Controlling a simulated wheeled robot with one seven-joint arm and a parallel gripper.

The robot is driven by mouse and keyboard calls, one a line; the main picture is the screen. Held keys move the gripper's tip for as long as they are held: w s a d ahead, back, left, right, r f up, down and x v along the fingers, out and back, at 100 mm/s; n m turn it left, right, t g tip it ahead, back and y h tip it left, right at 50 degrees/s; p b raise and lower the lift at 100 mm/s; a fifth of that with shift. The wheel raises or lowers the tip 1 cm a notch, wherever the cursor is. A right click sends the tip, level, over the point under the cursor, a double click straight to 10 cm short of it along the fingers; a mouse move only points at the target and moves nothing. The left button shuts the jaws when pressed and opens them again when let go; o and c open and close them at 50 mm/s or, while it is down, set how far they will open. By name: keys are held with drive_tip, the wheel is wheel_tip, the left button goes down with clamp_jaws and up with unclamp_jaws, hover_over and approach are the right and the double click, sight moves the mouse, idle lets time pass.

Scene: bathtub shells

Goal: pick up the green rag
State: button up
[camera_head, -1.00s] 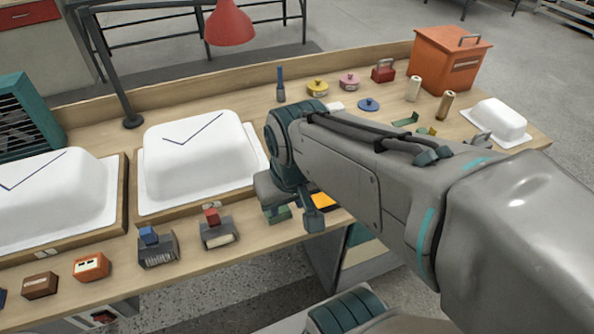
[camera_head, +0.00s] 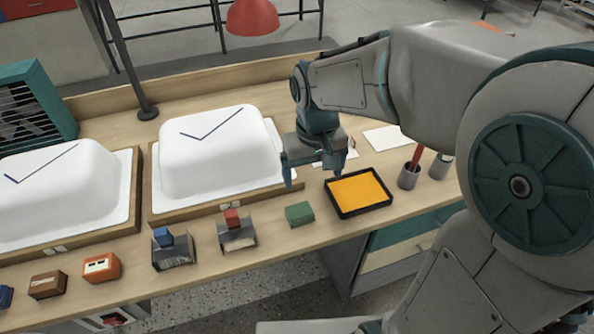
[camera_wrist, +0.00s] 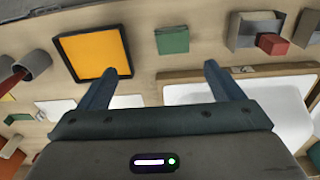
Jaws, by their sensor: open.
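The green rag (camera_head: 299,214) is a small, flat-sided folded block. It lies on the bench between the orange tray and a block with a red top, in front of the right-hand white tub shell. In the wrist view the rag (camera_wrist: 172,40) is at the top middle, beyond the fingertips and between their lines. My gripper (camera_head: 313,178) is open and empty, above the bench behind the rag, apart from it. In the wrist view both fingers of my gripper (camera_wrist: 161,70) are spread with nothing between them.
A black-rimmed tray with an orange pad (camera_head: 357,192) sits right of the rag. A grey block with a red top (camera_head: 236,232) stands left of it. The white tub shell (camera_head: 215,150) is behind. Cups (camera_head: 409,177) stand farther right. The bench's front edge is close to the rag.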

drive_tip(key=w+a+f, duration=0.2)
drive_tip(key=a, duration=0.1)
drive_tip(key=b, duration=0.1)
hover_over(299, 208)
drive_tip(key=shift+n+g, duration=0.3)
drive_tip(key=shift+n, duration=0.1)
drive_tip(key=f, duration=0.8)
drive_tip(key=shift+s+a+f, duration=0.2)
drive_tip(key=shift+a+f, duration=0.05)
drive_tip(key=shift+f, duration=0.1)
drive_tip(key=shift+w+d+f, duration=0.1)
drive_tip(key=shift+f, duration=1.25)
drive_tip(key=shift+w+d+f, duration=0.1)
drive_tip(key=shift+f, duration=1.2)
drive_tip(key=c, duration=1.1)
